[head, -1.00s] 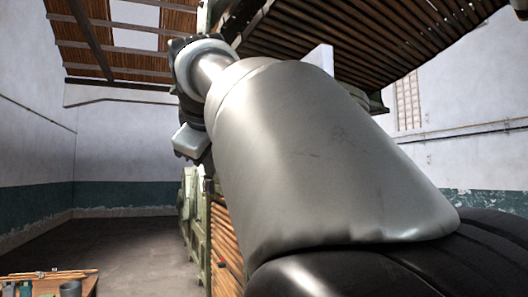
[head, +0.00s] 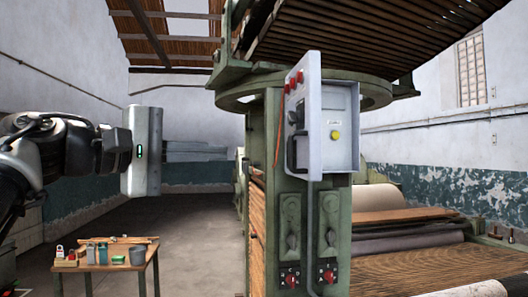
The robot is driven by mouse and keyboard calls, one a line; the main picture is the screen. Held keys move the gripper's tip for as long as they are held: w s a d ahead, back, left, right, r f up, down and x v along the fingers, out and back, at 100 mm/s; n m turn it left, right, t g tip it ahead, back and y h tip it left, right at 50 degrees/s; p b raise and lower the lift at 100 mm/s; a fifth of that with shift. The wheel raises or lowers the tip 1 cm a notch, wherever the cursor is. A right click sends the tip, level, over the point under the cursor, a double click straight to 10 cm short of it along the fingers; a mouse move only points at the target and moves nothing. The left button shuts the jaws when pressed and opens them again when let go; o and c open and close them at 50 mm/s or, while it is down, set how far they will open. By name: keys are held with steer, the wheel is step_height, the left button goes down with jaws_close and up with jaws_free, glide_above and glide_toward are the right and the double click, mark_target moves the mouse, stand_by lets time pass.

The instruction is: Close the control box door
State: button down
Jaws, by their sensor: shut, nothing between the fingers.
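The control box (head: 342,128) is a light grey box on a green machine post, right of centre in the head view. A yellow button and a small label show on its front-facing side. Its pale grey door (head: 304,118) seems to stand open, seen at a steep angle on the left side of the box. Red buttons and a black handle show on the door's left-facing side. My gripper (head: 222,151) is at the left, with its grey fingers pointing right, shut and empty. It is apart from the door, with a gap in the picture between them.
A small wooden table (head: 105,264) with cups and small items stands at the lower left. Floor at centre left is clear.

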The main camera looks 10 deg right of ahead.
steer(key=s+d+x, duration=0.1)
steer(key=s+x, duration=0.1)
steer(key=x, duration=1)
steer(key=shift+d, duration=0.55)
steer(key=shift+d, duration=0.1)
